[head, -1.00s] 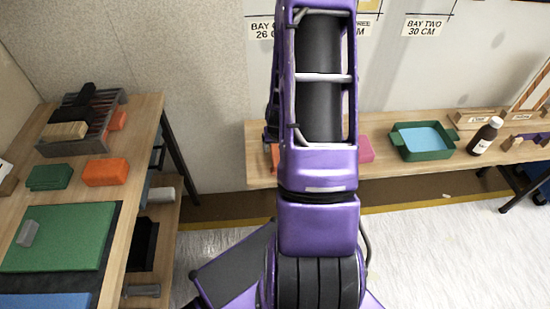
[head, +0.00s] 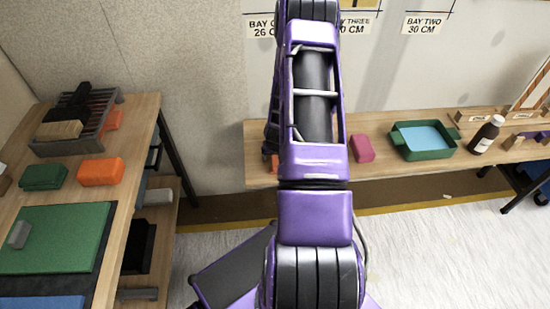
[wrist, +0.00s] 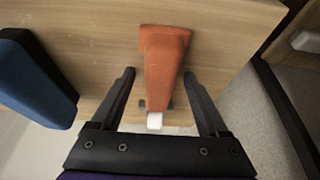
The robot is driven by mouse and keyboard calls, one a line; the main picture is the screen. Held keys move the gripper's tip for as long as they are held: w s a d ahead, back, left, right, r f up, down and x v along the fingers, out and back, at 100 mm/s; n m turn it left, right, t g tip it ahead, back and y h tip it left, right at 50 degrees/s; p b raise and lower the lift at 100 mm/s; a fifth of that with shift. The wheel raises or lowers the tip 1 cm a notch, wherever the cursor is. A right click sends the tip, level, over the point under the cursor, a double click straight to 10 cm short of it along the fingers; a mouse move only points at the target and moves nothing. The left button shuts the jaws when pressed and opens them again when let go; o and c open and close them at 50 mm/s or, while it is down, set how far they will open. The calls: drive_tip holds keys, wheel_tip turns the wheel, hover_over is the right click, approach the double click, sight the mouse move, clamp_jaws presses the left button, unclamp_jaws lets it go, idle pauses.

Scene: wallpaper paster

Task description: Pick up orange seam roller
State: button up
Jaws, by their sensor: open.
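The orange seam roller (wrist: 163,58) lies on a wooden tabletop (wrist: 95,40) in the wrist view. Its wide orange end points away from me, and its narrow end with a pale tip points toward my gripper (wrist: 160,85). My gripper is open, with one dark finger on each side of the roller's narrow part. I see gaps between the fingers and the roller. In the head view, a bit of orange (head: 270,163) shows at the left edge of my purple arm on the back bench; the arm hides most of that spot, and my gripper is hidden there.
A blue block (wrist: 35,80) lies left of my gripper. The table edge is close on the right. On the back bench (head: 385,171) stand a pink block (head: 361,148), a green tray (head: 422,154) and a brown bottle (head: 486,134). A cluttered side table (head: 125,150) stands left.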

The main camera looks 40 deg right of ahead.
clamp_jaws()
idle(0.3)
wheel_tip(320, 180, up, 10)
drive_tip(key=shift+r+p, duration=0.1)
drive_tip(key=shift+p, duration=0.75)
drive_tip(key=c, duration=0.8)
unclamp_jaws()
clamp_jaws()
